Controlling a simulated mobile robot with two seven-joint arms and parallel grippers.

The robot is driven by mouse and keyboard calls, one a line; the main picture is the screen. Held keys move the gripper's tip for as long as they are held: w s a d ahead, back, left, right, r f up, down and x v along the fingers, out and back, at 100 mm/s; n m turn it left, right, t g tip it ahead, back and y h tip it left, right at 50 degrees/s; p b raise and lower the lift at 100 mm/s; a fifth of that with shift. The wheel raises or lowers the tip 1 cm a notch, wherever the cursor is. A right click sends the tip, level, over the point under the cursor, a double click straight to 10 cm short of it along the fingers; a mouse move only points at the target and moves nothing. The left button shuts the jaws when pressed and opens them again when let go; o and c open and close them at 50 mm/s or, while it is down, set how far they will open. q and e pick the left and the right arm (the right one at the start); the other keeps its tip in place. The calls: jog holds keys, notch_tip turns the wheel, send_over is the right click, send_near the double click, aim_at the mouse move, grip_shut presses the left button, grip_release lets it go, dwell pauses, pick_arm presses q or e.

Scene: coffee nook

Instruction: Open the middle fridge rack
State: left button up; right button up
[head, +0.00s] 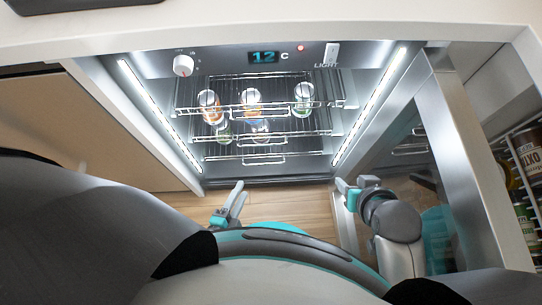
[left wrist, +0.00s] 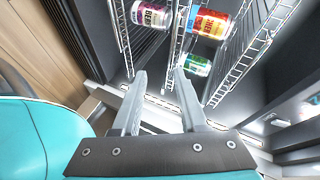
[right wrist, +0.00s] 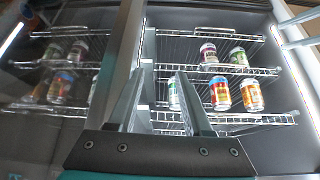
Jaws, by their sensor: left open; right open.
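The open fridge holds three wire racks, seen from above in the head view. The middle rack (head: 300,135) lies between the top rack (head: 325,104) and the bottom rack (head: 300,154); each has a wire handle at its front. No rack visibly sticks out past the others. My left gripper (head: 241,189) is open and empty, low in front of the fridge opening, left of centre. In the left wrist view its fingers (left wrist: 160,78) point towards the racks, apart from them. My right gripper (head: 345,190) is open and empty at the right, beside the glass door. Its fingers (right wrist: 160,80) also show in the right wrist view.
Several cans stand on the racks, including an orange can (head: 252,96) and a green can (head: 303,92). The glass fridge door (head: 400,150) stands open at the right, close to my right arm. Further right is a shelf with tins (head: 528,155). Wooden floor shows below the fridge.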

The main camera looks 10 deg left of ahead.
pick_arm(q)
jog(key=w+d+f+m+t+b, duration=0.2)
jog(key=w+b, duration=0.6)
jog(key=w, duration=0.8)
jog(key=shift+f, duration=0.65)
pick_arm(e)
jog(key=w+a+r+t+y, duration=0.2)
jog(key=a+r+t+y, duration=0.2)
jog(key=a+r+t, duration=0.2)
jog(key=shift+a+r+m+t+y, duration=0.15)
jog(key=shift+a+m+t+y, duration=0.2)
jog(key=shift+a+t, duration=1.25)
pick_arm(q)
jog(key=shift+w, duration=0.1)
pick_arm(e)
jog(key=shift+d+t, duration=0.4)
pick_arm(q)
jog(key=shift+c, duration=0.2)
jog(key=shift+m, duration=0.3)
grip_shut()
jog(key=shift+a, duration=0.1)
pick_arm(e)
jog(key=shift+w, duration=0.1)
